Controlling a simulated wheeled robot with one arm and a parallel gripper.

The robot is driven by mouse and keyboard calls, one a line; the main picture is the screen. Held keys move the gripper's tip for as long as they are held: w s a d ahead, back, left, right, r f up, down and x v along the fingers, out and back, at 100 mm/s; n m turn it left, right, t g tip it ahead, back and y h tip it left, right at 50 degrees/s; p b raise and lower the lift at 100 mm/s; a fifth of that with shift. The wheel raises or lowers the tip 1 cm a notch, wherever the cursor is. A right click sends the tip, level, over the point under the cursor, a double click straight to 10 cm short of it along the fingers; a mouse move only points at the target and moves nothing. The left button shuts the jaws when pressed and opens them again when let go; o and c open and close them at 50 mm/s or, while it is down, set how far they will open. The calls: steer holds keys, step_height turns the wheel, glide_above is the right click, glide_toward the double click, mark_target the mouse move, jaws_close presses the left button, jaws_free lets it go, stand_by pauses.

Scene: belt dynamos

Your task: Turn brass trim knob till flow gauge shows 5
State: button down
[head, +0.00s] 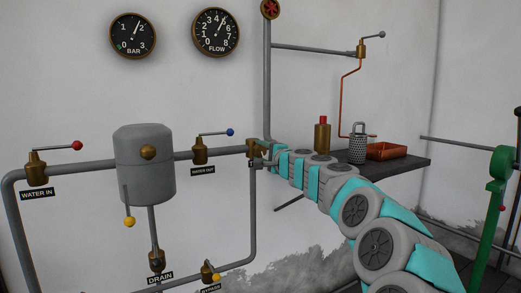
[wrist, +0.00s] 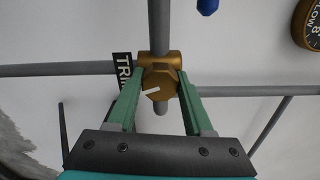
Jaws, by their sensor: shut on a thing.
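A black label (wrist: 122,70) reading "TR…" is partly hidden behind the left finger. In the head view my gripper (head: 264,152) is at the brass fitting, and the knob is mostly hidden there. The flow gauge (head: 216,32) has its needle pointing up and right, between the 4 and the 6.
The bar gauge (head: 132,36) hangs left of the flow gauge. A grey tank (head: 146,165) and valves with red, blue and yellow lever ends stand to the left.

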steer(key=shift+f+m, duration=0.1)
steer(key=shift+m, duration=0.5)
steer(key=shift+c, duration=1.5)
jaws_free()
steer(key=b+v, duration=0.1)
steer(key=v, duration=0.7)
steer(key=shift+b, duration=0.3)
steer(key=shift+w, duration=0.1)
